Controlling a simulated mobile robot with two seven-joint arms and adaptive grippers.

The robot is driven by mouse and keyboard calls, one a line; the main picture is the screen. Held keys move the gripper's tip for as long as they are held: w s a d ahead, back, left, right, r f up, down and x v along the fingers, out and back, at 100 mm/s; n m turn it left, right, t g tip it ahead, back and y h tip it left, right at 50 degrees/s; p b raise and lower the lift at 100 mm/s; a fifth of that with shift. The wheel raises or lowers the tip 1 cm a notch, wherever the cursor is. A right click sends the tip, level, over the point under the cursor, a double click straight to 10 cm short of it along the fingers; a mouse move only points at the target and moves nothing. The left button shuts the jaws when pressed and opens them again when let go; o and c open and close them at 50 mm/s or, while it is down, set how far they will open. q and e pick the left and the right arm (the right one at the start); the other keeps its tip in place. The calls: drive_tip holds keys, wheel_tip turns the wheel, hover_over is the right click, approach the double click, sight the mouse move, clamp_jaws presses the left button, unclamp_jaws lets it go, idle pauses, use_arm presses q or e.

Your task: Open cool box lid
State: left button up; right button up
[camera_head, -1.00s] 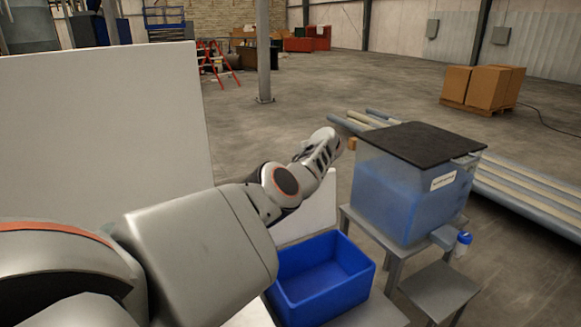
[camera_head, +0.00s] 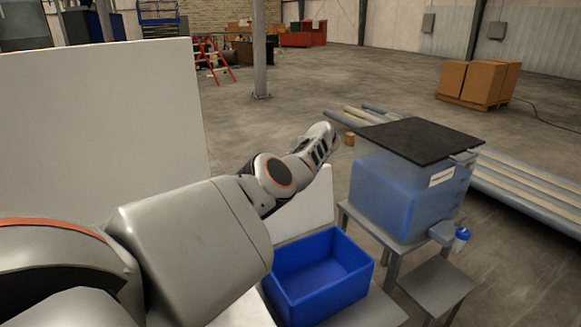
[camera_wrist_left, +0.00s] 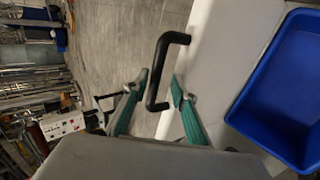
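In the left wrist view a black bar handle (camera_wrist_left: 154,95) stands at the edge of a white surface (camera_wrist_left: 212,62), which I take to be the cool box. My left gripper (camera_wrist_left: 161,82) has its two green fingers apart, with the handle between or just beyond their tips; I cannot tell whether they touch it. In the head view my left arm reaches forward, and its wrist hides the fingers and handle. A white panel (camera_head: 312,208) shows under that wrist, behind the blue crate. My right gripper is in neither view.
An empty blue crate (camera_head: 277,297) stands in front of the white panel. A clear tank (camera_head: 385,205) of blue liquid with a black top stands on a metal stand at right. A large white board (camera_head: 100,130) blocks the left. Long pipes (camera_head: 535,195) lie on the floor behind the tank.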

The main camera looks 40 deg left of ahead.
use_arm(q)
drive_tip(key=shift+w+d+r, duration=0.1)
drive_tip(key=shift+r, duration=0.5)
wheel_tip(320, 180, up, 9)
drive_tip(key=shift+f, duration=0.1)
idle(0.6)
